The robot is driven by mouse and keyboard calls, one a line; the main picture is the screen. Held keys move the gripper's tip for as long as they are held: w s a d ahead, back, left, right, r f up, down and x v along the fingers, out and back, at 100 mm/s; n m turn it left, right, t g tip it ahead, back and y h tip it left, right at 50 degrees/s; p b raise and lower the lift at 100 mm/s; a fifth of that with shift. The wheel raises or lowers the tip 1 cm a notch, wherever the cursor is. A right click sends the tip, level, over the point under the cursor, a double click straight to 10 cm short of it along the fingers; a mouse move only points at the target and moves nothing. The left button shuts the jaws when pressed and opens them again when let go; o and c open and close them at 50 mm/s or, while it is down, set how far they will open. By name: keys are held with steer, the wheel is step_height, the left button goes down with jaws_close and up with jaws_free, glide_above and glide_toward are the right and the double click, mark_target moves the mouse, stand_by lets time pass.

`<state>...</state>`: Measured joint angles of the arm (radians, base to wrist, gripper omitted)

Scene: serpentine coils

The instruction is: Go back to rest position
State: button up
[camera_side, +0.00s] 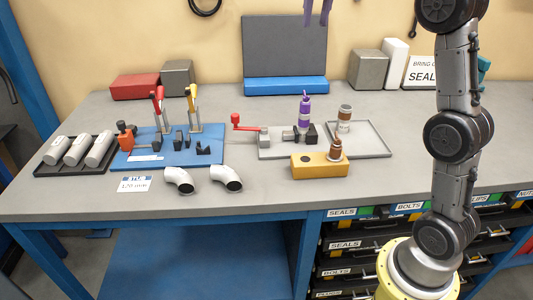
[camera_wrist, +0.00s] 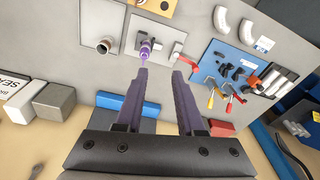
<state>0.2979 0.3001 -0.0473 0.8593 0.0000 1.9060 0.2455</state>
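My gripper (camera_wrist: 160,74) shows in the wrist view with its two purple fingers apart and nothing between them. In the side view only the purple fingertips (camera_side: 318,10) show at the top edge, hanging high over the back of the bench in front of the wall. The rest of the gripper is out of that picture. The grey workbench (camera_side: 272,190) lies below, and no part of the gripper touches it.
A blue fixture plate (camera_side: 170,158) with upright red and yellow handles is at left. A grey plate (camera_side: 282,149) holds a purple-topped part (camera_side: 305,110). Grey pipe elbows (camera_side: 226,178) and an orange block (camera_side: 318,165) lie in front. A dark panel (camera_side: 285,45) stands behind.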

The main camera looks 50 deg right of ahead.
steer(key=s+a+f+n+t, duration=0.1)
steer(key=s+a+f+n, duration=0.1)
steer(key=s+a, duration=0.45)
steer(key=s+a+f+n+t, duration=0.1)
steer(key=s+a+f, duration=0.15)
steer(key=s, duration=0.65)
steer(key=s+a+f+n+t, duration=0.1)
steer(key=s+f, duration=0.2)
steer(key=f, duration=0.5)
steer(key=s+a+f+n+t, duration=0.1)
steer(key=s+f+n, duration=0.1)
steer(key=f, duration=0.6)
steer(key=shift+s+a+f, duration=0.4)
steer(key=shift+s, duration=0.5)
